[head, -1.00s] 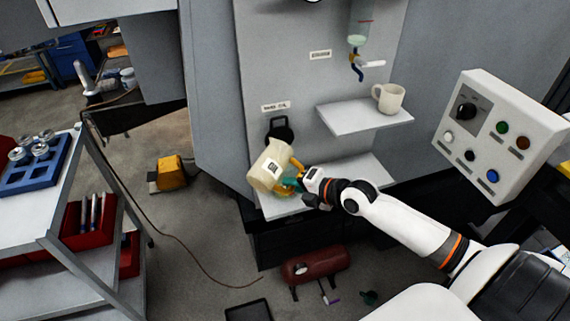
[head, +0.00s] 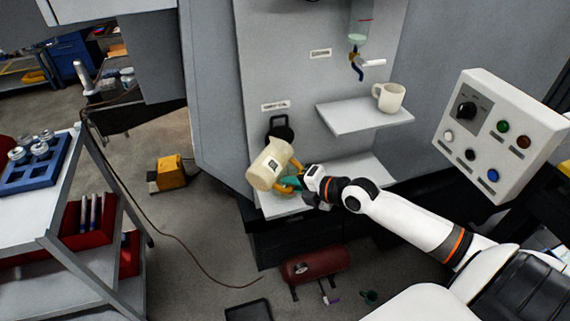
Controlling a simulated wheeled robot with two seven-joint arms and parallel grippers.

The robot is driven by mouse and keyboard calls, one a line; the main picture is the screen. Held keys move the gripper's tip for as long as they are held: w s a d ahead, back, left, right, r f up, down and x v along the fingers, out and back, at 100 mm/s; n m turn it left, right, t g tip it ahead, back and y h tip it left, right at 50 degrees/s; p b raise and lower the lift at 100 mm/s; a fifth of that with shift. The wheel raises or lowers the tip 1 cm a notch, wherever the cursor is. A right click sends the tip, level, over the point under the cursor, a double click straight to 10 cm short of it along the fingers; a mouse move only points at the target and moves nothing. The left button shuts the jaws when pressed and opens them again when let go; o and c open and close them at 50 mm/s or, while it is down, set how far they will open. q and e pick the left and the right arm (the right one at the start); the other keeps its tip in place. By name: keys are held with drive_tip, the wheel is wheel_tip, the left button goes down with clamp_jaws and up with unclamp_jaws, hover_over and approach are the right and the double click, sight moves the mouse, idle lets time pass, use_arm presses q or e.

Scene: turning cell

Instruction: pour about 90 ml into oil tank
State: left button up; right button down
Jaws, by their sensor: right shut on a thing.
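My right gripper (head: 293,184) is shut on the handle of a cream jug (head: 268,167). The jug is tilted, its top leaning to the upper right, and it is held above a low white shelf on the machine front. The oil tank opening, with a black flipped-up cap (head: 279,126), is on the machine wall just behind and above the jug, under a small label (head: 275,106). The jug hides the lower part of the opening. I cannot see any liquid stream or the level in the jug. My left gripper is not in view.
A control box (head: 500,135) is at the right. A red compressor tank (head: 316,264) and a yellow box (head: 171,173) are on the floor. A cart stands left.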

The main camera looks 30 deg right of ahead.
drive_tip(key=shift+a+f+m+y+b, duration=0.1)
drive_tip(key=shift+f+m+y+b, duration=0.1)
drive_tip(key=shift+m+y+b, duration=0.5)
idle(0.9)
drive_tip(key=r+n+h+p, duration=0.1)
drive_tip(key=p, duration=0.1)
drive_tip(key=shift+r+p, duration=0.1)
drive_tip(key=shift+p, duration=0.25)
drive_tip(key=shift+f+n+t+h+b, duration=0.3)
drive_tip(key=shift+f+n+h+b, duration=0.15)
drive_tip(key=shift+f, duration=0.3)
drive_tip(key=shift+f+n, duration=0.1)
drive_tip(key=shift+n, duration=0.15)
drive_tip(key=shift+d, duration=0.25)
drive_tip(key=shift+w+r+n+t+h, duration=0.1)
drive_tip(key=shift+r+n+t+h, duration=0.25)
drive_tip(key=shift+n, duration=0.25)
drive_tip(key=shift+w+d+f+n+h+b, duration=0.1)
drive_tip(key=shift+d+f+n+h+b, duration=0.2)
drive_tip(key=shift+f+n, duration=0.15)
